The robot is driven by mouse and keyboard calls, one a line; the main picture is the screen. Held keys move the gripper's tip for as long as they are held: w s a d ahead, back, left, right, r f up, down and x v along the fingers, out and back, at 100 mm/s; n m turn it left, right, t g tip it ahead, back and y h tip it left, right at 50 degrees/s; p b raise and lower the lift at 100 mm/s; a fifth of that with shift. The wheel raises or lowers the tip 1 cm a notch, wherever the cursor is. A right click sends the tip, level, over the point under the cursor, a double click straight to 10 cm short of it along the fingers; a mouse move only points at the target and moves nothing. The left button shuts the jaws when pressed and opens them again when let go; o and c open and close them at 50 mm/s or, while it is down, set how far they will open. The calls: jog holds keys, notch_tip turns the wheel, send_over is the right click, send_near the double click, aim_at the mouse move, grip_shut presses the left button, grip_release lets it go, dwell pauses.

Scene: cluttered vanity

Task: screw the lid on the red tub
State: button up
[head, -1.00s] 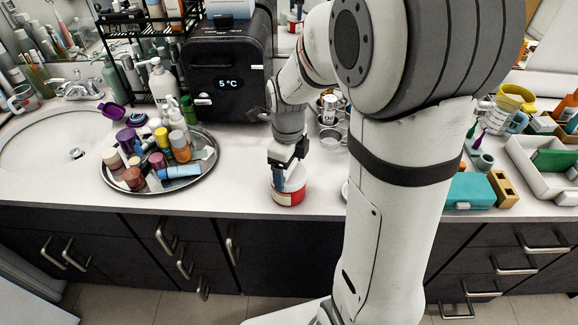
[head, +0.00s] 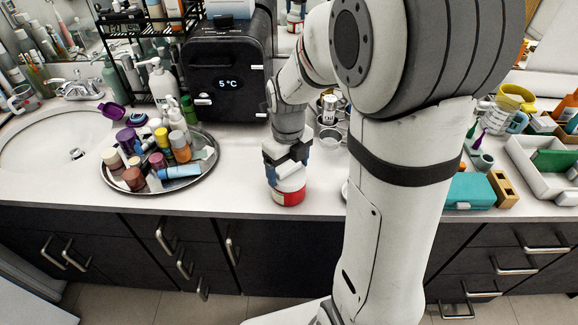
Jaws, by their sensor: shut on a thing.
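The red tub (head: 289,196) stands upright on the counter near its front edge, with a white patch on its side. My gripper (head: 288,176) points down right over the tub and is shut on the white lid (head: 291,184) at the tub's top. The lid sits on or just at the tub's rim; at this size I cannot tell whether it is threaded on. The fingers and wrist hide most of the lid's top.
A round metal tray (head: 205,179) crowded with bottles and jars stands left of the tub. A black mini fridge (head: 228,80) is behind. Metal cups (head: 331,137) stand behind to the right. My arm hides the counter to the right. A teal box (head: 470,190) lies further right.

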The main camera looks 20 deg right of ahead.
aim_at(288, 166)
jog(key=o, duration=1)
jog(key=shift+o, duration=0.2)
jog(key=shift+r, duration=0.1)
notch_tip(288, 166, up, 8)
jog(key=shift+f, duration=0.15)
